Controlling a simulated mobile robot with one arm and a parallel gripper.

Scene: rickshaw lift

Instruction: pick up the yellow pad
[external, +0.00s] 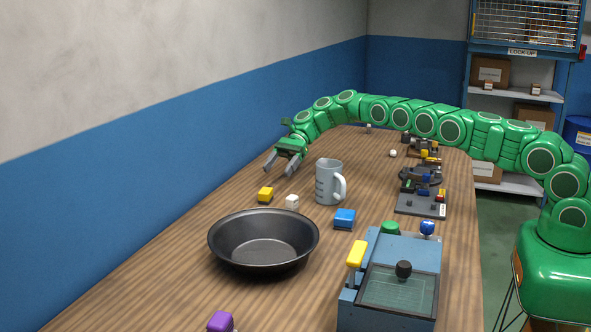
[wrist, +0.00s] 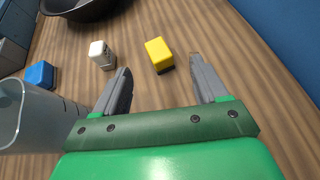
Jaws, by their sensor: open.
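The yellow pad (external: 265,194) is a small yellow block with a dark base, lying on the wooden table behind the black pan. In the wrist view the yellow pad (wrist: 159,54) lies ahead of my fingertips, between their lines and apart from them. My gripper (external: 279,168) is open and empty, low over the table on the far side of the pad. Its two grey fingers also show in the wrist view, where my gripper (wrist: 160,75) points toward the pad.
A white block (external: 292,202) sits close beside the pad. A grey mug (external: 329,182) stands right of my gripper. A black pan (external: 263,241), a blue block (external: 344,219) and a blue control box (external: 392,285) are nearer the camera. The blue wall (external: 180,170) borders the table's left.

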